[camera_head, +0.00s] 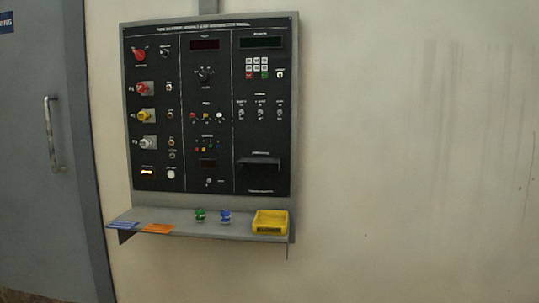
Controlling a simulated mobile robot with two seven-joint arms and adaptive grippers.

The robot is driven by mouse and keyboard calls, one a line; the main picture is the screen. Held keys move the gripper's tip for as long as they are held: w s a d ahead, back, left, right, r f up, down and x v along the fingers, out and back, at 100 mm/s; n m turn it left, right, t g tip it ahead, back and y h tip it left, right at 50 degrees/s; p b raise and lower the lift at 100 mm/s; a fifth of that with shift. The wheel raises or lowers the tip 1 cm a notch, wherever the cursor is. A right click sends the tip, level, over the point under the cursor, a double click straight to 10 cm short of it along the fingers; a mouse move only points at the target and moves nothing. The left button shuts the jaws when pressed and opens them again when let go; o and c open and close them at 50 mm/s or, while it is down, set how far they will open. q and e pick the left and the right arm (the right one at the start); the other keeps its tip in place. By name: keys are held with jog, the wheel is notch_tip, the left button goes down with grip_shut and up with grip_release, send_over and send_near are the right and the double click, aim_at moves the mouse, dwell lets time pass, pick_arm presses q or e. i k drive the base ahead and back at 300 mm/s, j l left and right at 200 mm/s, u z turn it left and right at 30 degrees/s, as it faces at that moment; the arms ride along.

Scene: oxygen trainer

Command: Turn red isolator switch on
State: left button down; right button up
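A black control panel (210,107) in a grey frame hangs on the wall, left of the picture's middle. A red rotary knob (140,55) sits at its top left; it looks like the red isolator switch, but its label is too small to read. Its exact setting cannot be told. A second red knob (142,88) sits below it on a light plate. Neither of my grippers shows in the head view.
A grey shelf (185,227) juts out below the panel. It bears blue and orange cards, a green item (200,215), a blue item (225,217) and a yellow bin (270,222). A grey door with a handle (53,135) stands at left. The wall at right is bare.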

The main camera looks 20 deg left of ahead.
aim_at(140, 55)
jog(key=u, duration=1.35)
jog(key=i+l, duration=0.2)
jog(key=i, duration=0.2)
jog(key=i+l+u, duration=0.15)
jog(key=i, duration=0.25)
